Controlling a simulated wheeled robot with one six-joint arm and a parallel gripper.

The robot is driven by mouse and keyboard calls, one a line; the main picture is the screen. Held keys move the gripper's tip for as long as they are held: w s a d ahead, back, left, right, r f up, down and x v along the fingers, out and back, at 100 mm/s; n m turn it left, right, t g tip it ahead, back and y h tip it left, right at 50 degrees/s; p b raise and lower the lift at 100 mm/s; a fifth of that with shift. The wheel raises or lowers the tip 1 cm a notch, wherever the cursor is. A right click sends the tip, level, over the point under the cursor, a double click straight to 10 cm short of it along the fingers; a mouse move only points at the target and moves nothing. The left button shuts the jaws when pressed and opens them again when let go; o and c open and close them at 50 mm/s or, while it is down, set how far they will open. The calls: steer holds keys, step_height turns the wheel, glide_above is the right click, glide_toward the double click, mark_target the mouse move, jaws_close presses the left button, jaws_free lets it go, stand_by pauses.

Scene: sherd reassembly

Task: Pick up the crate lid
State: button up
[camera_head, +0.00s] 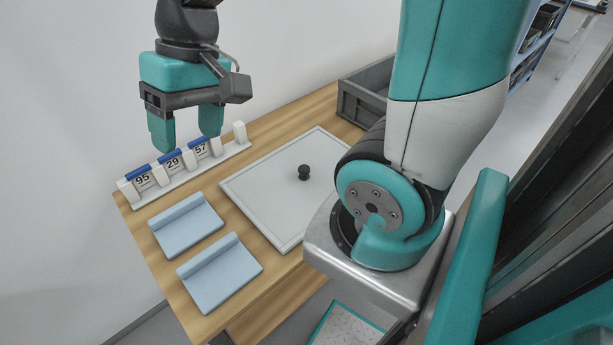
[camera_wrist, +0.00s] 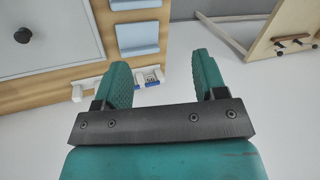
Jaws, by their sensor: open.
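The crate lid (camera_head: 265,180) is a flat, pale grey panel with a raised rim and a black round knob (camera_head: 304,172) near its middle. It lies flat on the wooden table. In the wrist view the lid (camera_wrist: 60,25) shows at the upper left, cut by the frame edge, with its knob (camera_wrist: 22,35). My gripper (camera_head: 187,138) is open and empty. It hangs fingers down above the number rack at the table's back left, apart from the lid and to its left. Both teal fingers also show in the wrist view (camera_wrist: 160,65).
A white rack (camera_head: 187,175) with blue-topped number cards 95, 29 and 57 stands along the back left edge. Two light-blue trays (camera_head: 187,225) (camera_head: 218,271) lie left of the lid. A dark grey crate (camera_head: 358,100) stands at the far right, partly hidden by my arm.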

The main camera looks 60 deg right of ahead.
steer(key=w+d+f+m+b, duration=0.1)
steer(key=w+d+f+m, duration=0.25)
steer(key=d, duration=0.35)
steer(key=w+d+f+m+b, duration=0.1)
steer(key=w+d+f+m, duration=0.15)
steer(key=d+m, duration=0.35)
steer(key=m+b, duration=0.2)
steer(key=m, duration=0.9)
glide_toward(304, 167)
steer(key=shift+t+y, duration=0.3)
steer(key=shift+t, duration=0.1)
steer(key=x, duration=0.2)
steer(key=s+x, duration=0.1)
steer(key=x, duration=0.1)
steer(key=shift+f, duration=0.4)
steer(key=shift+x, duration=2.85)
steer(key=shift+w+d, duration=0.1)
steer(key=shift+d, duration=0.05)
steer(key=c, duration=1.2)
steer(key=shift+r, duration=0.1)
